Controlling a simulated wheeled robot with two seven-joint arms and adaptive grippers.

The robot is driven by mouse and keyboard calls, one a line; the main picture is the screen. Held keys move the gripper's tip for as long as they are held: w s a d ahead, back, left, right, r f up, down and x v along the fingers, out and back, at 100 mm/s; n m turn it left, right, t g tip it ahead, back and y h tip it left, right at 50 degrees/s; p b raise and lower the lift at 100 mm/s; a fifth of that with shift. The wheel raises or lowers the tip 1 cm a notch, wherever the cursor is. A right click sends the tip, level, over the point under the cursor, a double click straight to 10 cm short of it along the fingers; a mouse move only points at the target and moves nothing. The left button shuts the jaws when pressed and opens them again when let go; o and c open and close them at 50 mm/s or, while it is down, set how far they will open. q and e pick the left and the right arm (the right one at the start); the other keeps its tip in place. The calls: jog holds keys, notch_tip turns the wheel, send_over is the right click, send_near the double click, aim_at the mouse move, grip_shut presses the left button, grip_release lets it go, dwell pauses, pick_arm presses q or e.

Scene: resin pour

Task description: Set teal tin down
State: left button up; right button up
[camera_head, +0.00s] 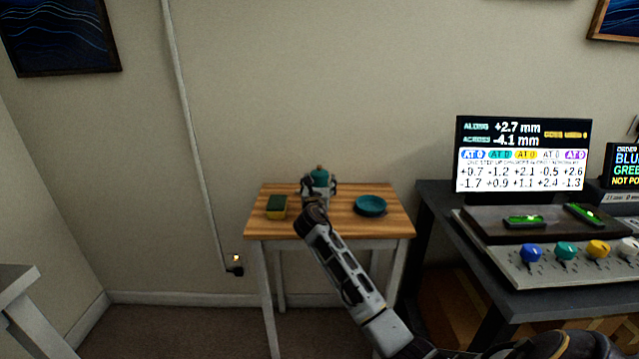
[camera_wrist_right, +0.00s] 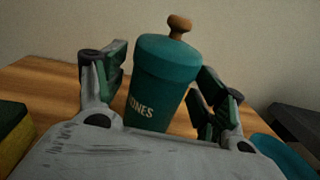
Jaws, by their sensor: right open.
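The teal tin (camera_wrist_right: 160,85) has a wooden knob on its lid and pale lettering. It stands on the small wooden table (camera_head: 290,228), between the fingers of my right gripper (camera_wrist_right: 160,95). The right gripper is open, with a finger on each side of the tin; the right finger is close to it, and I cannot tell if it touches. In the head view only the top of the tin (camera_head: 320,173) shows above my right gripper (camera_head: 319,187). The tin's base is hidden in both views. My left gripper is not in view.
A yellow and green sponge (camera_head: 276,207) lies left of the tin, and a teal dish (camera_head: 370,205) sits to its right. A dark bench with a screen (camera_head: 523,155) and coloured knobs (camera_head: 565,251) stands at the right. The table's front strip is clear.

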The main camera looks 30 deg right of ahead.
jog(key=p+v, duration=0.2)
jog(key=v, duration=0.7)
jog(key=shift+a, duration=0.1)
jog(key=shift+v, duration=0.85)
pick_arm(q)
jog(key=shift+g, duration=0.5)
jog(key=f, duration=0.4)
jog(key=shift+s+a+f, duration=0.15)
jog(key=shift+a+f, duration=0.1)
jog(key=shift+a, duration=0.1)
pick_arm(e)
jog(key=shift+s, duration=0.1)
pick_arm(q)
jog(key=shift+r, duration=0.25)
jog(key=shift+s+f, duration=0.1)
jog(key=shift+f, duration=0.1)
